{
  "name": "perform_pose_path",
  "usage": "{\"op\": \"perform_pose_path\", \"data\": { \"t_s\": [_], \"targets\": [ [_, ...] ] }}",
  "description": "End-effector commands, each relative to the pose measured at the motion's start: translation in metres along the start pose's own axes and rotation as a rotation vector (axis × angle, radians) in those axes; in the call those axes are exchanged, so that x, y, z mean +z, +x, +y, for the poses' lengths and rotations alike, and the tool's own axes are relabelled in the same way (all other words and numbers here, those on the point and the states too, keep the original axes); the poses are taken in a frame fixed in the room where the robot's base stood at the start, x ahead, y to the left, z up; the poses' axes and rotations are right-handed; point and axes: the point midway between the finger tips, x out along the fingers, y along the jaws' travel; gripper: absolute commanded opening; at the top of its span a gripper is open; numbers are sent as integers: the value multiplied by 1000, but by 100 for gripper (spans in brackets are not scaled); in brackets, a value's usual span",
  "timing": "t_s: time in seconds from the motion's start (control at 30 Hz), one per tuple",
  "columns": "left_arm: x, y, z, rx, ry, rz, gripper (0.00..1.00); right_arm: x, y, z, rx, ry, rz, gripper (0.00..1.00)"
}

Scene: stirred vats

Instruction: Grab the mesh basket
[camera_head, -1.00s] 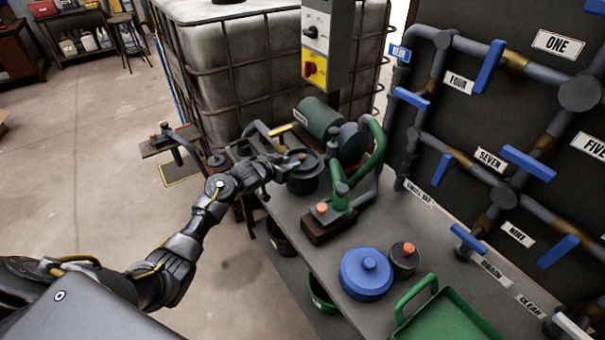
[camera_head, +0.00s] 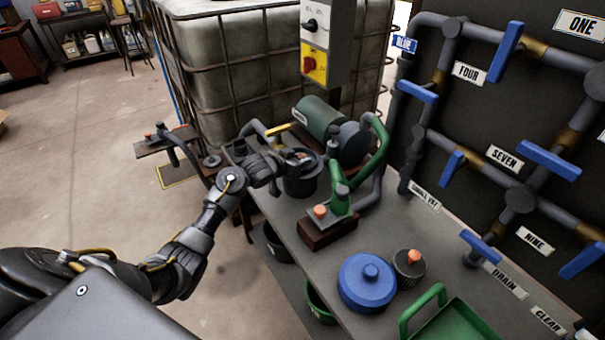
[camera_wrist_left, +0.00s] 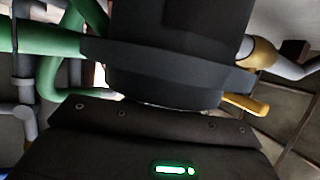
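My left gripper (camera_head: 290,162) is over the near side of a dark round pot (camera_head: 302,184) beside the green pump. Its fingertips are dark against the pot's top, so their opening and any grip are unclear. In the left wrist view, a dark cylinder with a wide rim (camera_wrist_left: 165,75) stands close in front of the gripper body, fingers not distinguishable. A dark, ribbed cylinder with an orange knob (camera_head: 409,264), possibly the mesh basket, stands on the bench right of a blue lid (camera_head: 367,283). I cannot see inside the pot. My right gripper is out of view.
The grey bench (camera_head: 345,252) has bare space before the blue lid. The pump (camera_head: 320,118) and green pipe (camera_head: 374,150) crowd the pot. A green tray (camera_head: 450,325) is at the near right. The caged tank (camera_head: 235,75) stands behind; the valve panel (camera_head: 480,130) is right.

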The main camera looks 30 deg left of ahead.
Motion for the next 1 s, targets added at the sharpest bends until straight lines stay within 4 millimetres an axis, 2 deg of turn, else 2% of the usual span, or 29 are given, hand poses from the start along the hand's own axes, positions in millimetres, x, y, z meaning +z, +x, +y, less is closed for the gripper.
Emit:
{"op": "perform_pose_path", "data": {
  "t_s": [0.03,0.17,0.57,0.77,1.0],
  "targets": [
    [1,-1,-1,-2,0,-1,16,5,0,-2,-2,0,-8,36],
    [1,-1,-2,-3,-1,-1,0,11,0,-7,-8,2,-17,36],
    [-3,-1,0,-1,1,1,0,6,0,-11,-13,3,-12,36],
    [-23,-9,-1,-1,3,4,0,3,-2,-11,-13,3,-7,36],
    [-66,-26,-1,-1,4,5,0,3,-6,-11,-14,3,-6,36]
  ]
}}
